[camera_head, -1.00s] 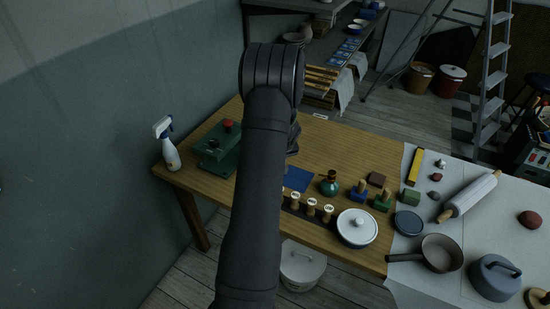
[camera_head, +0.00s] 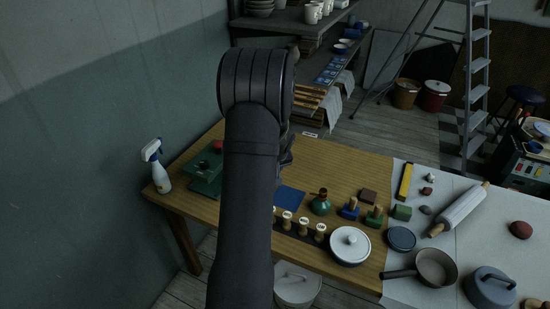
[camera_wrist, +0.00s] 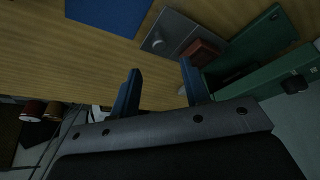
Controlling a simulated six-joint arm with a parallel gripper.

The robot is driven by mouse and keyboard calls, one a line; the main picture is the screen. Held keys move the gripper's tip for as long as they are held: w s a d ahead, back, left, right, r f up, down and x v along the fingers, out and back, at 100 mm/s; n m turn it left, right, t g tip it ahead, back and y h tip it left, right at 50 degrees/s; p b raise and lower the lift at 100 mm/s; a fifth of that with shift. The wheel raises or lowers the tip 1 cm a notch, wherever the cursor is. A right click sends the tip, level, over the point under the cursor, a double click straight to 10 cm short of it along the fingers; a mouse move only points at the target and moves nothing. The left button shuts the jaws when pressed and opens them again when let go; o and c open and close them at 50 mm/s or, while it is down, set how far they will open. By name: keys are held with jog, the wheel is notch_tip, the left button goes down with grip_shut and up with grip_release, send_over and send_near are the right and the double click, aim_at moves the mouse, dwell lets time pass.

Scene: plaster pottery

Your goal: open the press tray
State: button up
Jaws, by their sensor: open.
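The green press (camera_head: 207,178) with a red knob (camera_head: 217,145) stands at the left end of the wooden table, partly hidden behind my arm. In the wrist view, green press parts (camera_wrist: 262,40) fill the upper right, with a dark round knob (camera_wrist: 295,84). A grey plate (camera_wrist: 172,32) with a small round knob and a reddish-brown block (camera_wrist: 203,52) lie beside them. I cannot tell which part is the tray. My gripper (camera_wrist: 160,72) is open and empty, its two blue fingers apart, below the grey plate in the wrist view. In the head view my arm mostly hides it.
A spray bottle (camera_head: 156,165) stands left of the press at the table edge. The table (camera_head: 330,160) is clear toward the back.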

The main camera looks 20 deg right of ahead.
jog(key=v, duration=1)
jog(key=x, duration=1.7)
jog(key=shift+f, duration=0.2)
jog(key=shift+r, duration=0.1)
